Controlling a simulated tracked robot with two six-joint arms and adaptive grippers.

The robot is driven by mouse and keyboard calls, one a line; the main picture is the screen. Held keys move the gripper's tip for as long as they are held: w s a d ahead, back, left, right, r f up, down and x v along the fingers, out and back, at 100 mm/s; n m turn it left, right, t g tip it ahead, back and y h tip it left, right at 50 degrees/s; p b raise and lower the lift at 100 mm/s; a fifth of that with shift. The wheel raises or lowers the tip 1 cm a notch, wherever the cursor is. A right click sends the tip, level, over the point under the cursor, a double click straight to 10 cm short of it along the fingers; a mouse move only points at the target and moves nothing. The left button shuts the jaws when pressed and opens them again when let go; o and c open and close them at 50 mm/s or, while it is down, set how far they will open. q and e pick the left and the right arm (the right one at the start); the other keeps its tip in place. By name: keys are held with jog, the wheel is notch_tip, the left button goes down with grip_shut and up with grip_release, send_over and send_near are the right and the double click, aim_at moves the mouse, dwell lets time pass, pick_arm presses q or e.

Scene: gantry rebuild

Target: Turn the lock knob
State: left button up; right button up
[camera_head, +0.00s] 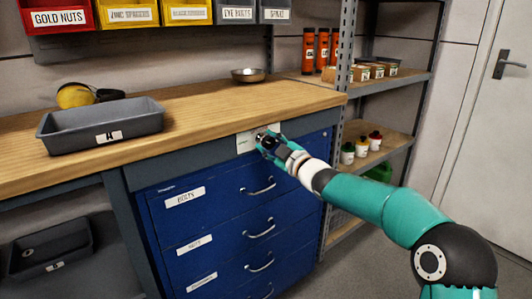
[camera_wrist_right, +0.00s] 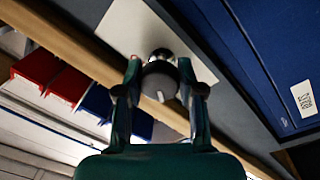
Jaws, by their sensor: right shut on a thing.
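The lock knob (camera_wrist_right: 160,82) is a round grey knob with a pale raised grip, on a pale plate (camera_head: 246,142) on the dark rail under the worktop's front edge. The plate also shows in the right wrist view (camera_wrist_right: 125,30). My right gripper (camera_head: 265,140) reaches the plate and hides most of the knob in the head view. In the right wrist view my right gripper (camera_wrist_right: 160,75) has one finger on each side of the knob and is shut on it. My left gripper is not in view.
The blue drawer cabinet (camera_head: 235,225) with several handles is just below the plate. A grey tray (camera_head: 100,130) and a metal bowl (camera_head: 248,75) stand on the wooden worktop (camera_head: 200,98). Shelves with bottles (camera_head: 361,147) stand to the right, near a white door (camera_head: 490,130).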

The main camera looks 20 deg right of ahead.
jog(key=n, duration=0.1)
jog(key=n+b, duration=0.1)
jog(key=n, duration=0.2)
jog(key=shift+a+f+y, duration=0.3)
jog(key=shift+f+y, duration=0.1)
jog(key=shift+n+y+b, duration=0.3)
jog(key=shift+n+b, duration=0.45)
jog(key=shift+n, duration=1.15)
jog(key=o, duration=1.2)
jog(key=shift+r, duration=0.15)
jog(key=shift+c, duration=0.2)
jog(key=shift+d+r, duration=0.1)
jog(key=shift+s+d, duration=0.1)
jog(key=shift+s+d, duration=0.25)
jog(key=shift+s, duration=0.3)
jog(key=v, duration=1)
jog(key=shift+s, duration=0.35)
